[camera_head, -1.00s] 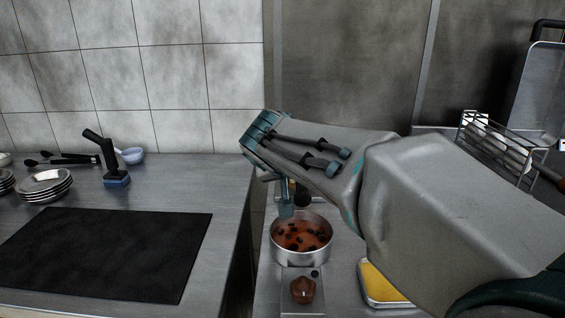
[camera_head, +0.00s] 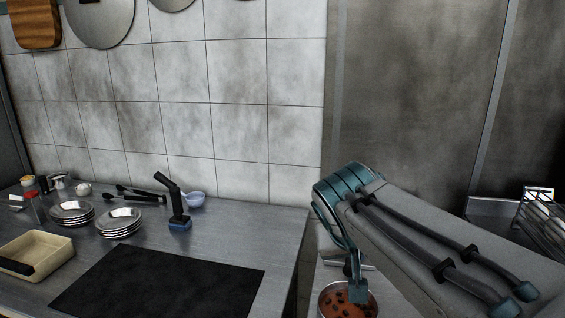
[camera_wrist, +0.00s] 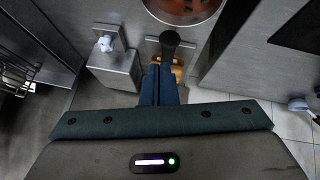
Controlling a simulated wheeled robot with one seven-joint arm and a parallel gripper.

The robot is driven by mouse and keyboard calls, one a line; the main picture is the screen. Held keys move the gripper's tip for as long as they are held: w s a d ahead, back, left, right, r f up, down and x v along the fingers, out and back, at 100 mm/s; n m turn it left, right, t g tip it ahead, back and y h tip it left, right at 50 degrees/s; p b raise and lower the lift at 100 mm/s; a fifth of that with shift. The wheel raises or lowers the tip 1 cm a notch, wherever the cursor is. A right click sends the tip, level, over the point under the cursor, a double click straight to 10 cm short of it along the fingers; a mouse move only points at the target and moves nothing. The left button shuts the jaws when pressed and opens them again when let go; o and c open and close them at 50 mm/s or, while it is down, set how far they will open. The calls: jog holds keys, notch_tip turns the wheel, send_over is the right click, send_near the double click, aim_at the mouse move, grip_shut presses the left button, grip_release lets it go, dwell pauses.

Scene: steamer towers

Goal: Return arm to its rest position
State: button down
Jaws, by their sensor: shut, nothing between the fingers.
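My arm reaches in from the lower right of the head view. My gripper (camera_head: 357,291) hangs at its end, just in front of the pot (camera_head: 347,305) of red-brown food with dark pieces. In the wrist view my gripper (camera_wrist: 160,82) shows its blue fingers together, with nothing between them. The pot's rim (camera_wrist: 182,20) is at the top of the wrist view, apart from the fingers. Part of the pot is cut off by the lower edge of the head view.
A steel counter to the left holds a black mat (camera_head: 160,283), stacked plates (camera_head: 120,222), a black-handled tool on a blue base (camera_head: 179,212), a bowl (camera_head: 194,199) and a cream tray (camera_head: 35,258). A wire rack (camera_head: 545,222) stands at the right. A tiled wall is behind.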

jog(key=s+f+g+y+p, duration=0.1)
jog(key=s+g+y+p, duration=0.2)
jog(key=s+p, duration=0.7)
jog(key=shift+s+d+f+n+g+p, duration=0.2)
jog(key=shift+s+d+n+g+p, duration=0.1)
jog(key=shift+d, duration=0.15)
jog(key=c, duration=2.1)
grip_release()
jog(key=shift+c, duration=0.2)
